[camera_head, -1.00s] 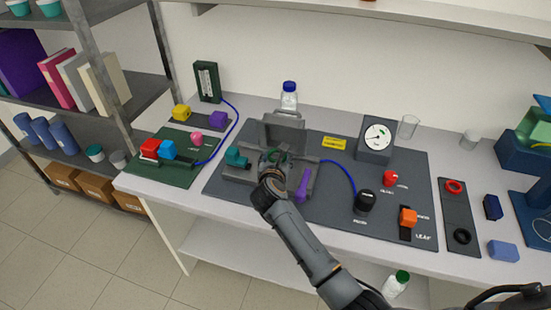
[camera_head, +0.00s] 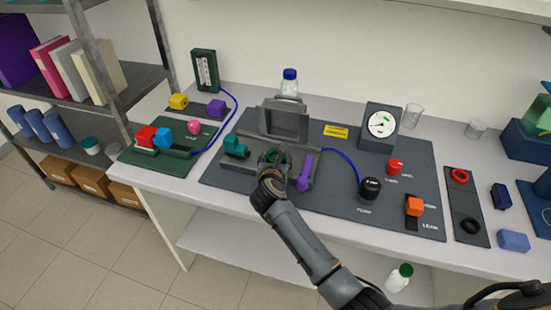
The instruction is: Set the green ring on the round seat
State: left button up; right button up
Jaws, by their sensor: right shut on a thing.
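My right gripper (camera_head: 274,158) is shut on the green ring (camera_head: 283,157), which shows only as a small dark green piece between the fingers. The gripper is over the base of the grey chamber (camera_head: 257,170), in front of its raised lid (camera_head: 285,121). The round seat is hidden behind the gripper and wrist. I cannot tell whether the ring touches the chamber. My left gripper is not in view.
A teal knob (camera_head: 235,147) and a purple lever (camera_head: 305,174) flank the gripper. A black pump knob (camera_head: 370,187) and a dial gauge (camera_head: 382,123) stand to the right. A strip holds a red ring (camera_head: 460,175) and a black ring (camera_head: 468,226).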

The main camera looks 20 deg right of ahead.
jog(key=shift+f, duration=0.2)
dwell(0.4)
jog(key=o, duration=1)
jog(key=shift+s, duration=0.1)
jog(key=v, duration=1.1)
jog(key=shift+s+a, duration=0.1)
jog(key=shift+s, duration=0.1)
jog(key=shift+s+r, duration=0.1)
jog(key=shift+s, duration=0.05)
